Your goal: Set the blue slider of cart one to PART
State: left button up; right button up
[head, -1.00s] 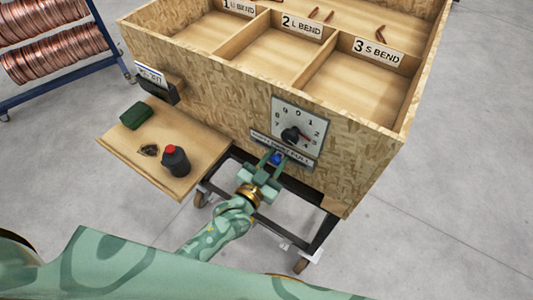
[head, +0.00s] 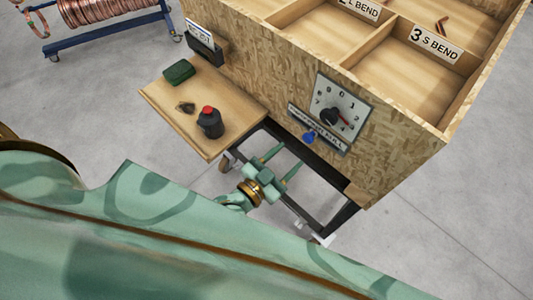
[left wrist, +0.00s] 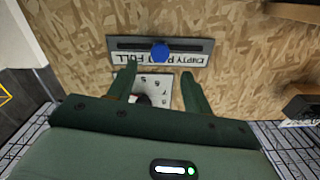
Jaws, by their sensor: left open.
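The blue slider (head: 309,137) sits on a labelled strip (head: 330,143) on the front of the wooden cart, below the dial. In the left wrist view the blue slider (left wrist: 160,50) is at the middle of its slot. There it lines up with the word PART, which it partly covers, between EMPTY and FULL on the strip (left wrist: 117,58). My left gripper (head: 290,155) is open and empty, in front of and apart from the slider. Its two fingers (left wrist: 159,70) also show in the left wrist view. My right gripper is not in view.
The dial plate (head: 350,101) is just above the strip. Free floor lies right of the cart.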

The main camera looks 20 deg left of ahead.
pick_arm(q)
jog(key=v, duration=0.7)
jog(key=shift+s+a, duration=0.15)
jog(key=shift+s, duration=0.2)
jog(key=s+a+f+g+y, duration=0.15)
jog(key=s+f+g, duration=0.25)
jog(key=f, duration=0.6)
jog(key=s+a+f+g+y, duration=0.1)
jog(key=s+a+f+g, duration=0.25)
jog(key=f, duration=0.65)
jog(key=s+a+f+n+g+y+b, duration=0.1)
jog(key=s+a+f+g+y+b, duration=0.1)
jog(key=s+f, duration=0.7)
jog(key=s+a+f+n+g+y+b, duration=0.1)
jog(key=s+a+f+g+b, duration=0.1)
jog(key=s+a+f+g, duration=0.3)
jog(key=s+f+g, duration=0.1)
jog(key=s+f, duration=0.3)
jog(key=f, duration=0.1)
jog(key=shift+a+n+y, duration=0.15)
jog(key=shift+n+y, duration=0.15)
jog(key=shift+y, duration=0.05)
